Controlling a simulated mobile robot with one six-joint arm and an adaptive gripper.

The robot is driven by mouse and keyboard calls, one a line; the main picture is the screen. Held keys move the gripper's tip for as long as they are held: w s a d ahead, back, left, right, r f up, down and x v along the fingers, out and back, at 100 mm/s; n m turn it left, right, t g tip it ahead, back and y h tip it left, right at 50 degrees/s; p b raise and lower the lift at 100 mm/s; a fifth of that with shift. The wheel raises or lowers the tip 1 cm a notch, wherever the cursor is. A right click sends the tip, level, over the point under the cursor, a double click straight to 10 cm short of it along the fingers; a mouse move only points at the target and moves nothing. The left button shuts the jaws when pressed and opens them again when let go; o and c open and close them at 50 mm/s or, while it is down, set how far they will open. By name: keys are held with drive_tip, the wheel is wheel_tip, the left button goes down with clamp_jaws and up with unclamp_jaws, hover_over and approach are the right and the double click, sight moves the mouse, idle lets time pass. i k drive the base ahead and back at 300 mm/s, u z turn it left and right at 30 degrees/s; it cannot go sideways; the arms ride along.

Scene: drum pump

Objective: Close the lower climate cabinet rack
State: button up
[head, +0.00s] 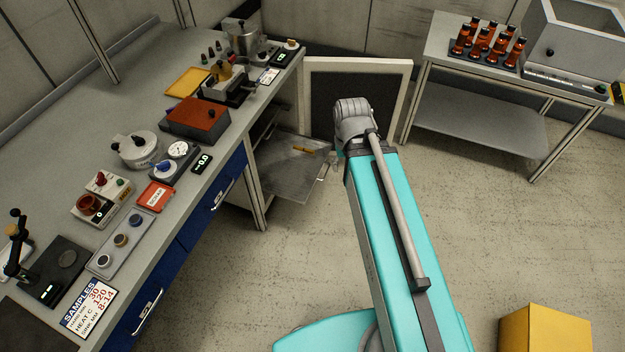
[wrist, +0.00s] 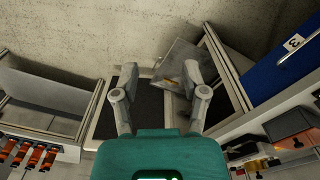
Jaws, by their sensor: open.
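The lower climate cabinet rack (head: 285,178) is a grey metal shelf pulled out from under the bench, with a small yellow item (head: 304,150) on it. In the wrist view the rack (wrist: 180,55) lies beyond my right-hand finger, which hides part of it. My gripper (wrist: 160,76) is open, with nothing between its fingers. In the head view my arm hides the gripper. The cabinet door (head: 353,98), a dark panel in a pale frame, stands open behind the rack. I cannot tell whether the gripper touches the rack.
The grey bench (head: 60,125) with instruments and blue drawers (head: 215,200) runs along the left. A side table (head: 470,125) holds brown bottles (head: 488,45) at the back right. A yellow box (head: 545,328) stands at the lower right. The floor between is clear.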

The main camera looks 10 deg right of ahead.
sight(284, 171)
drive_tip(key=u, duration=0.05)
drive_tip(key=k, duration=0.65)
drive_tip(key=u, duration=0.3)
drive_tip(key=i, duration=1.65)
drive_tip(key=z, duration=0.2)
